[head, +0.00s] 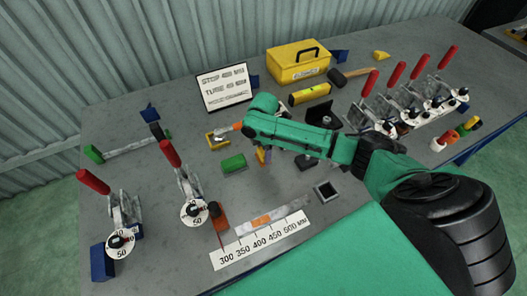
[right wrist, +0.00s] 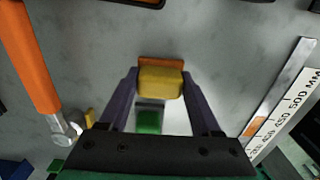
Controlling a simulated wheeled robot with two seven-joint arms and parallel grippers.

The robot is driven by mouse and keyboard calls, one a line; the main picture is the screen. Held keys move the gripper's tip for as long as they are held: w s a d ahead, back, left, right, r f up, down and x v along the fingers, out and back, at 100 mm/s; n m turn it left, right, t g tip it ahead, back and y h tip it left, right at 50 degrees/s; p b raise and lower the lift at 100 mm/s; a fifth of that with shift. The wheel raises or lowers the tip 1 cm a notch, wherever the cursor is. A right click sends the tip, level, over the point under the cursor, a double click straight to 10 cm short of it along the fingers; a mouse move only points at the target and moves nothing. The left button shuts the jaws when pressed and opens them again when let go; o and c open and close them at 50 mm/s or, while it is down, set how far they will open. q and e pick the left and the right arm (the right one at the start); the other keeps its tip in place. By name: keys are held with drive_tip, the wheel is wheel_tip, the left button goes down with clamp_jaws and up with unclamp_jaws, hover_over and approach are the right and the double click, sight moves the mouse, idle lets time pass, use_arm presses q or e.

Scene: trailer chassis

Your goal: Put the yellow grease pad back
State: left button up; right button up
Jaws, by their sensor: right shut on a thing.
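The yellow grease pad (right wrist: 161,82) is a small yellow block with an orange edge, held between the two dark fingers of my right gripper (right wrist: 160,88) in the right wrist view. In the head view my right gripper (head: 263,155) points down over the middle of the grey table, and the pad is mostly hidden there. A green block (head: 233,163) lies just left of the gripper. A yellow-framed item (head: 217,139) lies further left and back. A small dark square tray (head: 327,191) sits to the right and nearer. My left gripper is not in view.
Red-handled clamps (head: 193,205) stand at the left, and several more stand at the right. A ruler strip (head: 260,243) lies at the front. A sign (head: 224,88), a yellow toolbox (head: 298,61) and a hammer (head: 350,75) are at the back.

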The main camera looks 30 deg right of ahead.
sight(263, 152)
drive_tip(key=o, duration=1.5)
drive_tip(key=shift+f, duration=0.1)
drive_tip(key=shift+c, duration=0.2)
wheel_tip(263, 152, up, 12)
drive_tip(key=shift+b, duration=0.4)
